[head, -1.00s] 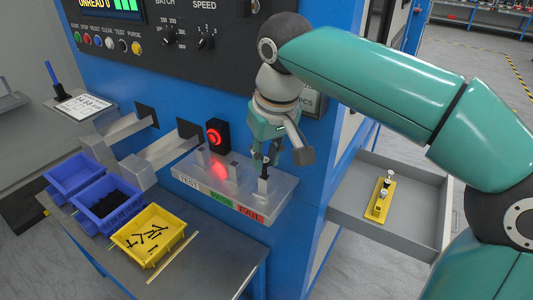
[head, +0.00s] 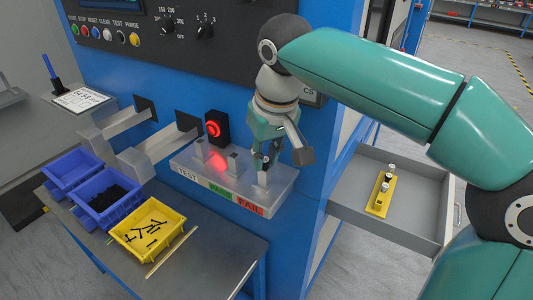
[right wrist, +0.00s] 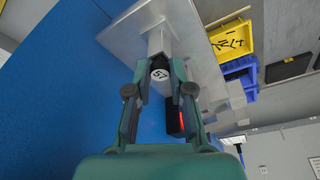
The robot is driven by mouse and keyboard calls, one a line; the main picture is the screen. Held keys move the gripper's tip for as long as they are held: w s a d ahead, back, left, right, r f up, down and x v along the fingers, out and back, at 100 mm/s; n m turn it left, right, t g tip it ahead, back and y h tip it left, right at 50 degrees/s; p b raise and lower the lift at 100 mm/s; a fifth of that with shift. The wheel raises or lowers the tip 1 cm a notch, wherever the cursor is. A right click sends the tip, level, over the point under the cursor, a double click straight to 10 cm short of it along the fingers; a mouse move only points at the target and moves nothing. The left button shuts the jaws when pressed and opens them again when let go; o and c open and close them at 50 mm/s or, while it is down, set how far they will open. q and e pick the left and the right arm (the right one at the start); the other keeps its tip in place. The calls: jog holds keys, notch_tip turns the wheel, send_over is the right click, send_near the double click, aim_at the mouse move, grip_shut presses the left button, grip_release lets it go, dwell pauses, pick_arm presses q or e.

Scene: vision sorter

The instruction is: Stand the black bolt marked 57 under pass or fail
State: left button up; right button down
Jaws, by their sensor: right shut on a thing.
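The black bolt marked 57 (right wrist: 159,75) shows its round white head with the number between the fingers of my right gripper (right wrist: 155,92) in the right wrist view. My right gripper, also in the head view (head: 263,160), is shut on it over the FAIL post (head: 263,178). Whether the bolt's lower end is in the post is hidden. The clear block carries the labels TEST (head: 187,173), PASS (head: 220,191) and FAIL (head: 249,205). The PASS post (head: 232,161) and the TEST post (head: 201,150) look empty. My left gripper is not in view.
A red-lit camera box (head: 215,130) stands behind the block. A yellow bin (head: 148,232) holds loose black bolts; blue bins (head: 70,172) stand left of it. At right an open drawer (head: 400,215) holds a yellow rack (head: 381,196). The blue machine wall is close behind the gripper.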

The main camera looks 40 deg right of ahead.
aim_at(266, 161)
jog(key=c, duration=0.6)
grip_release()
jog(key=shift+o, duration=0.2)
jog(key=shift+r, duration=0.15)
notch_tip(266, 161, up, 8)
jog(key=p, duration=0.8)
jog(key=shift+w+d, duration=0.1)
